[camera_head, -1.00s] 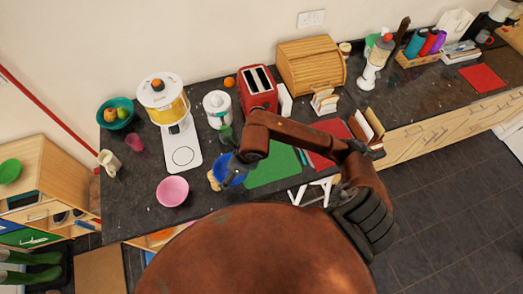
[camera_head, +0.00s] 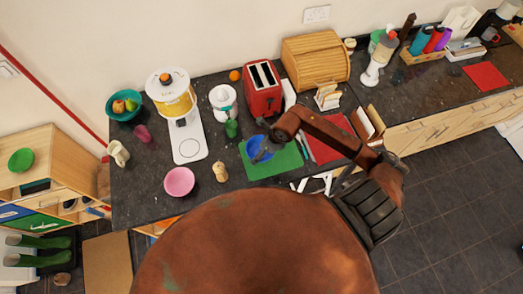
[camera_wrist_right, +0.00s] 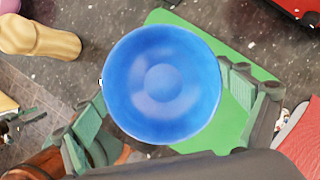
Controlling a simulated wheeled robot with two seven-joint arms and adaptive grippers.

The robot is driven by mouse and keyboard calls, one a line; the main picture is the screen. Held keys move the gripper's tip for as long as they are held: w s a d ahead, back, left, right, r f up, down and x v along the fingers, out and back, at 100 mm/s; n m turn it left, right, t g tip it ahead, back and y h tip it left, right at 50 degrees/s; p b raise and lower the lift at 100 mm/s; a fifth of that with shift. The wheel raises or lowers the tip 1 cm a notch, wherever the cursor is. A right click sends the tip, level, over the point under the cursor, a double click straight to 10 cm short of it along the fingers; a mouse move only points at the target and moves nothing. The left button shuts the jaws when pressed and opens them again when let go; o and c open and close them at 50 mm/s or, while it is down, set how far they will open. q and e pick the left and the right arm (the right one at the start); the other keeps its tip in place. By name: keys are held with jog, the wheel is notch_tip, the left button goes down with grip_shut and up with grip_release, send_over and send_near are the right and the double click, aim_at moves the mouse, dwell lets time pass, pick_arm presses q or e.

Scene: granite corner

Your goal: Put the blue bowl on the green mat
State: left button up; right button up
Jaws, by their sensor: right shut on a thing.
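The blue bowl (camera_head: 257,146) is over the left part of the green mat (camera_head: 287,162). My right gripper (camera_head: 268,151) is shut on it. In the right wrist view the blue bowl (camera_wrist_right: 162,85) sits open side up between the fingers of the right gripper (camera_wrist_right: 170,118), and the green mat (camera_wrist_right: 228,50) shows behind it. I cannot tell whether the bowl's base touches the mat. The bowl and my arm hide part of the mat. My left gripper is not in view.
A tan bottle-shaped thing (camera_head: 220,172) and a pink bowl (camera_head: 179,182) stand left of the mat. A green cup (camera_head: 231,129) is close to its left edge. A red toaster (camera_head: 262,88) stands behind, and a red mat (camera_head: 330,150) lies to the right.

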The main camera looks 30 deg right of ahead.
jog(key=f+p, duration=0.1)
jog(key=f, duration=0.2)
jog(key=shift+d+p, duration=0.2)
jog(key=shift+p, duration=0.15)
jog(key=shift+f, duration=0.35)
jog(key=shift+f, duration=0.15)
jog(key=o, duration=1)
jog(key=shift+o, duration=0.2)
